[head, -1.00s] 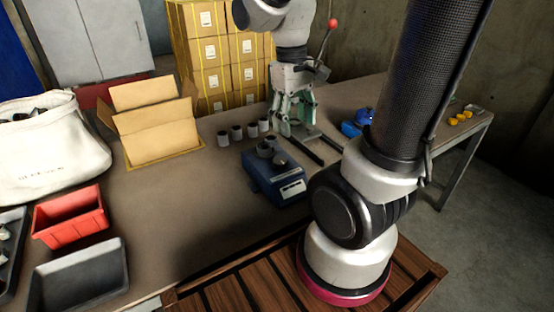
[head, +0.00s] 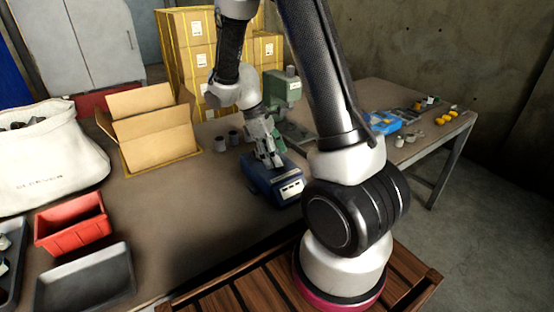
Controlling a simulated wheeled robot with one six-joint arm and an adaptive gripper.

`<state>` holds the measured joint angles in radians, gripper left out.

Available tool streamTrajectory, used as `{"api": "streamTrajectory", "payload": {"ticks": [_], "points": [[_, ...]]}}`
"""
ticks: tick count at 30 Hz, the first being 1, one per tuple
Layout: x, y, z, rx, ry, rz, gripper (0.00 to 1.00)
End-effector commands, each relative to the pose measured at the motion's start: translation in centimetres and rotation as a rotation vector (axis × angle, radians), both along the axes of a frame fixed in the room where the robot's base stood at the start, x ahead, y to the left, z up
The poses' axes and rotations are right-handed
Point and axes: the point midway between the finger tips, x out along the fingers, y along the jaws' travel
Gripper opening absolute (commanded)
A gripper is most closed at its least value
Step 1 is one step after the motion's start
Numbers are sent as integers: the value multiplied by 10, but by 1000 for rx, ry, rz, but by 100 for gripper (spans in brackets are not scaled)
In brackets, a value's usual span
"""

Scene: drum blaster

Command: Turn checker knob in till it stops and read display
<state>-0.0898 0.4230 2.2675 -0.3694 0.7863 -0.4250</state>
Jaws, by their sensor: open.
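The checker is a blue box (head: 262,182) with a pale display panel (head: 291,188) on its front face, standing on the workbench. The display is too small to read. My gripper (head: 270,160) points down over the top of the checker and hides its knob and most of its upper face. The fingers are apart, and I cannot tell whether they touch the knob.
Two dark cups (head: 227,140) stand behind the checker. A green press (head: 282,88) is behind my gripper. An open carton (head: 150,125), a red bin (head: 72,224) and a grey tray (head: 85,277) lie left. The bench (head: 185,205) in front of the carton is clear.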

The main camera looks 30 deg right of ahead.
Motion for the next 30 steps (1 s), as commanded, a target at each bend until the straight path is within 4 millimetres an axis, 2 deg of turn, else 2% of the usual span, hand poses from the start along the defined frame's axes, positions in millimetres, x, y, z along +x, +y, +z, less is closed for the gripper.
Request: {"api": "streamTrajectory", "payload": {"ticks": [3, 6, 14, 21, 30], "points": [[-4, -4, -13, 0, 1, 0, 61], [-5, -5, -18, 0, 0, -1, 61], [-5, -6, -19, 0, -2, -1, 61], [-5, -6, -19, 0, -2, -1, 17], [-5, -6, -19, 0, -1, -22, 16]]}}
